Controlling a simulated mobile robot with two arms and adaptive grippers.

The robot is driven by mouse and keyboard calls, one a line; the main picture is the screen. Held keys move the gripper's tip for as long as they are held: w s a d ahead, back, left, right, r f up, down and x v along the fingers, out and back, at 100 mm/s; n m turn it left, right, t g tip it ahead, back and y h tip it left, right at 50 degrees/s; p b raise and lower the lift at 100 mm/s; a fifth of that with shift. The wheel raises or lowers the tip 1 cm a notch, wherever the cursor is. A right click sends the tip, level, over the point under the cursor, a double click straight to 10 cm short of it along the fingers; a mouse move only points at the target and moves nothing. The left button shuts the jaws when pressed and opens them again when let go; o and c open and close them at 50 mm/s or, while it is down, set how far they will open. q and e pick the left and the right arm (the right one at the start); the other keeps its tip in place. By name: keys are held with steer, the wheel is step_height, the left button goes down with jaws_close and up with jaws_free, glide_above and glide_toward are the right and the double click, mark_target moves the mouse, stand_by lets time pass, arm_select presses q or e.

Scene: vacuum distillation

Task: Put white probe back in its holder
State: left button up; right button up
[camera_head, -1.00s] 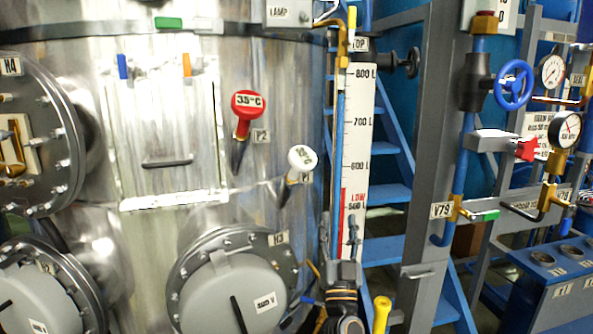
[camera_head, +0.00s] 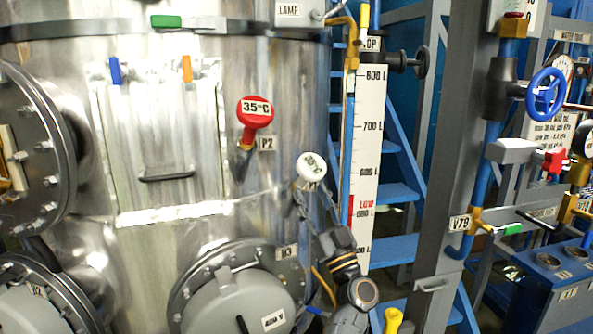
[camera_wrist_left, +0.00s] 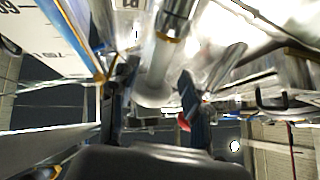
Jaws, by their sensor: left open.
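The white probe (camera_head: 311,166) has a round white head and sits at the tank wall beside the P1 tag, its stem angled down-left into the wall. My left gripper (camera_head: 316,198) is just below it, fingers pointing up, one finger overlapping the stem area. In the left wrist view the white probe (camera_wrist_left: 156,78) shows between the two spread fingers of my open left gripper (camera_wrist_left: 155,98). I cannot tell whether either finger touches it. My right gripper is not in view.
A red 35°C probe (camera_head: 254,112) sits up-left at P2. The level gauge (camera_head: 368,150) stands close right of my left gripper. The round H3 hatch (camera_head: 240,300) is below left. A blue panel with round holes (camera_head: 560,270) is at lower right.

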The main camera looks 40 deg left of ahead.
mark_target(306, 182)
arm_select(q)
steer(key=p+x, duration=0.1)
steer(key=x, duration=0.2)
steer(key=shift+a+f+p, duration=0.15)
steer(key=shift+a+p, duration=0.1)
steer(key=shift+p, duration=0.1)
steer(key=shift+w, duration=0.1)
steer(key=shift+d+r, duration=0.15)
steer(key=shift+r, duration=0.25)
steer(key=shift+d, duration=0.1)
steer(key=shift+a+f, duration=0.1)
steer(key=shift+a, duration=0.1)
steer(key=c, duration=0.4)
steer(key=shift+d, duration=0.1)
jaws_close()
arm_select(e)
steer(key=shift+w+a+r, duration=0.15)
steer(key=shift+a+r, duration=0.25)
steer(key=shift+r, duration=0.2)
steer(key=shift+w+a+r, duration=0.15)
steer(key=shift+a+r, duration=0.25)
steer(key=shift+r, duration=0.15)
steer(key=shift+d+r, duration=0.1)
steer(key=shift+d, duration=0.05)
